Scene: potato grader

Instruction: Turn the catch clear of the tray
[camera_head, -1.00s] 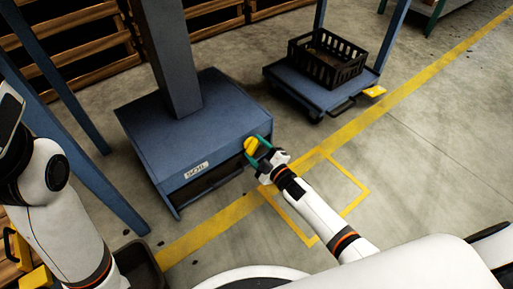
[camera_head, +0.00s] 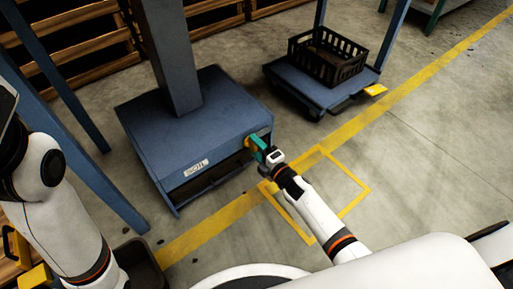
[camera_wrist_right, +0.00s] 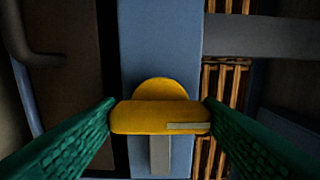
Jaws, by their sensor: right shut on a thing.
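The yellow catch (camera_head: 249,142) sits at the right end of the front of the blue machine box. In the right wrist view the catch (camera_wrist_right: 160,117) is a thick yellow bar with a rounded hub, lying across the blue post between my fingers. My right gripper (camera_head: 260,150) is shut on it, with a green finger at each end of the bar. The tray (camera_head: 205,181) is a dark front with a handle, low in the box under a white label. In the wrist view its handle (camera_wrist_right: 38,52) is at upper left. My left gripper is out of view.
A blue trolley (camera_head: 355,91) with a black crate (camera_head: 328,62) stands behind and right. A blue post (camera_head: 106,188) stands left of the box. Floor to the right is clear, with yellow lines (camera_head: 350,205).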

